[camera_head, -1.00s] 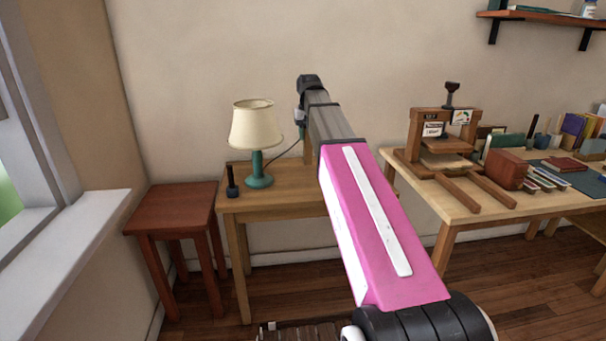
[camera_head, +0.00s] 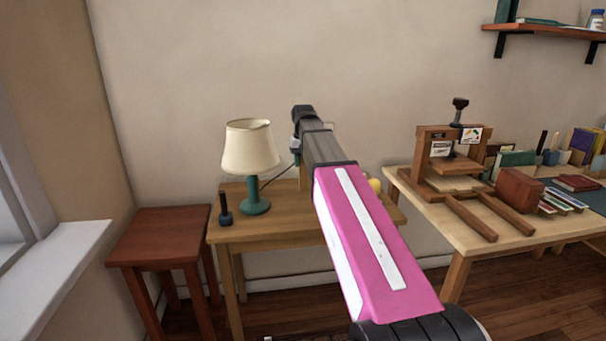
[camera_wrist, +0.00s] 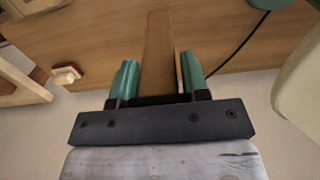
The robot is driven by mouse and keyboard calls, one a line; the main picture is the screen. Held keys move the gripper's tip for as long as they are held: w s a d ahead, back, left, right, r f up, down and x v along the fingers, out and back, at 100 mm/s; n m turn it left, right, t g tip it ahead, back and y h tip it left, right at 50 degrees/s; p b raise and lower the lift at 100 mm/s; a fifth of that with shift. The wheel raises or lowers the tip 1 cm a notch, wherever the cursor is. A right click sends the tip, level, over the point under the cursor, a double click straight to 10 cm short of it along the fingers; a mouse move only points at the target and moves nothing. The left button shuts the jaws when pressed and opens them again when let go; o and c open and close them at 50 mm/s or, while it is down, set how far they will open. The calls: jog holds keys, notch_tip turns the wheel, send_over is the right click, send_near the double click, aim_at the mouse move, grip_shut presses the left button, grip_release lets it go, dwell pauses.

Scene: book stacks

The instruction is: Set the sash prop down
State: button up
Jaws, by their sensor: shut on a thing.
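The sash prop (camera_wrist: 159,45), a flat, light-brown wooden bar, stands between the teal fingers of my gripper (camera_wrist: 159,80), which is shut on it. In the wrist view it reaches away over the wooden top of the small table (camera_wrist: 95,45). In the head view a narrow upright strip of the prop (camera_head: 303,178) shows beside my arm, above the small table (camera_head: 270,236). My arm hides most of the prop and the fingers there. I cannot tell whether its lower end touches the tabletop.
A lamp (camera_head: 250,150) with a teal base and a small dark upright object (camera_head: 224,212) stand on the table's left part. A yellow object (camera_head: 375,185) shows right of my arm. A reddish stool (camera_head: 165,238) is left; a workbench with a wooden press (camera_head: 450,165) is right.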

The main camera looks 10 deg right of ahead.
send_over(303, 190)
jog(key=w, duration=0.1)
jog(key=shift+w+d+f, duration=0.15)
jog(key=shift+f, duration=2)
jog(key=o, duration=1)
jog(key=shift+c, duration=0.2)
